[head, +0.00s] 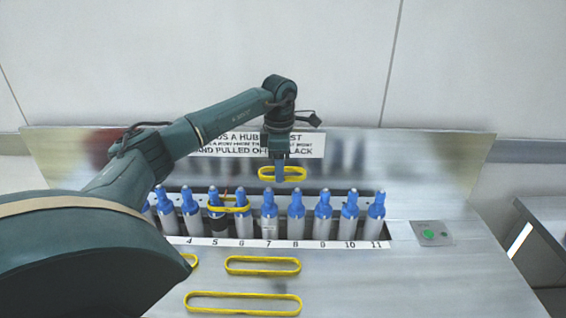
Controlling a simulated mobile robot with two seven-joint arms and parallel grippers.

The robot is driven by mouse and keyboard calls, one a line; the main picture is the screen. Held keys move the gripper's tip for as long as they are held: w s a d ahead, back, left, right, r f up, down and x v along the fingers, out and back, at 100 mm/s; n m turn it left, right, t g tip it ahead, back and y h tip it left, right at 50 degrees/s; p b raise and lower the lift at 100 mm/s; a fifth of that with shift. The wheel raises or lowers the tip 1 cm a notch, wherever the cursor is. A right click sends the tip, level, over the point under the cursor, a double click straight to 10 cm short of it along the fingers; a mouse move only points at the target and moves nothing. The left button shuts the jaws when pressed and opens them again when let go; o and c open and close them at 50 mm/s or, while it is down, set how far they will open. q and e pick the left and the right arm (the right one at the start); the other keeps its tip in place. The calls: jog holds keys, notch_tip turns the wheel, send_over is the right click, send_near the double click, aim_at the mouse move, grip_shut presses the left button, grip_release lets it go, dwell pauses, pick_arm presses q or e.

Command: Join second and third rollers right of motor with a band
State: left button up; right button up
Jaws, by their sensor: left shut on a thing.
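My left gripper (281,170) is shut on a yellow band (297,174), held level above and behind the blue tops of the rollers numbered 7 (269,213) and 8 (296,214). The held band looks clear of the rollers. The roller at 5 (216,220) has a dark body, unlike the grey others, and looks like the motor. Another yellow band (231,209) is around the tops at 5 and 6 (242,226). Rollers 7 and 8 are the second and third to its right and carry no band. My right gripper is not in view.
Rollers 9 (323,214), 10 and 11 stand bare to the right. Loose yellow bands lie on the metal top in front (263,272) and nearer (243,309); another is partly hidden by my arm. A green-button panel (432,233) is at right. A sign (230,149) stands behind.

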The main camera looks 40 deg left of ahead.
pick_arm(q)
notch_tip(320, 180, down, 8)
jog(key=b, duration=0.5)
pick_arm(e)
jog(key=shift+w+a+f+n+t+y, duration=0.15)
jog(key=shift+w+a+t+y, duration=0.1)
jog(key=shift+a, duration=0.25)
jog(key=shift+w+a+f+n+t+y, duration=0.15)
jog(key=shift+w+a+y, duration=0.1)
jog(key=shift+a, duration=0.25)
pick_arm(q)
jog(key=shift+w+f, duration=0.1)
jog(key=o, duration=1)
jog(key=shift+o, duration=0.2)
notch_tip(320, 180, up, 13)
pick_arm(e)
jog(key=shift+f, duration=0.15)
